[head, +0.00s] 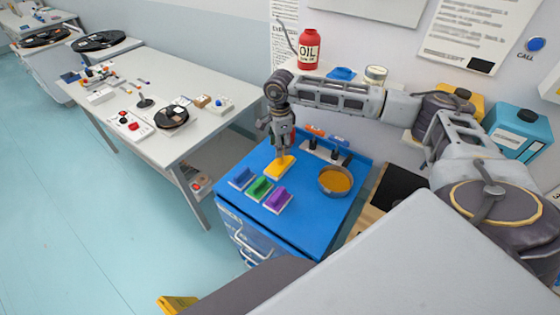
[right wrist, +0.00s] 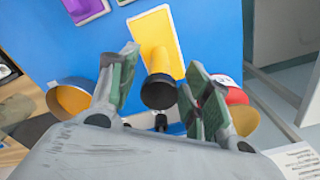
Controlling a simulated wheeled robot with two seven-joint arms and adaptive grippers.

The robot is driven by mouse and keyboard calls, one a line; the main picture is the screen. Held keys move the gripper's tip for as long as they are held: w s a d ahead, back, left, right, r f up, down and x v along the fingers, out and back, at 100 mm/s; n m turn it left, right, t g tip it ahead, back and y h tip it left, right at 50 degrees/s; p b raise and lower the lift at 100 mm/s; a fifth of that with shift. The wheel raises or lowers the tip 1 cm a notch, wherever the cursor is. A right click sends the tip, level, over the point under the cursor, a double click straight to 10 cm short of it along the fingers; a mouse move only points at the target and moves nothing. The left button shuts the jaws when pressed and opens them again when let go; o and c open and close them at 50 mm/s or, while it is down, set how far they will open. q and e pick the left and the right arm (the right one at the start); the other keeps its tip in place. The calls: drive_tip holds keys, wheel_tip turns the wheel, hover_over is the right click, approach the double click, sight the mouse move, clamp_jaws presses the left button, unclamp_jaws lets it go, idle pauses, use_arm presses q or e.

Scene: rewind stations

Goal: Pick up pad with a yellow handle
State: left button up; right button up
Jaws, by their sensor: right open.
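The yellow pad (head: 279,168) lies flat on the blue cabinet top (head: 310,215); its handle is mostly hidden by my right gripper in the head view. In the right wrist view the yellow pad (right wrist: 170,26) has a raised yellow handle (right wrist: 154,52), with a round black thing (right wrist: 158,94) in front of it. I cannot tell whether the black thing belongs to the handle. My right gripper (head: 281,146) points down over the pad. Its fingers (right wrist: 163,60) are open, one on each side of the handle. My left gripper is not in view.
Blue (head: 242,177), green (head: 260,188) and purple (head: 277,199) pads lie beside the yellow one. A round tin (head: 335,181) with orange contents stands to the right. Tools with orange (head: 315,130) and blue (head: 340,140) tops stand behind. A white table (head: 190,85) is left.

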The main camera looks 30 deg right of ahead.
drive_tip(key=shift+f, duration=1)
clamp_jaws()
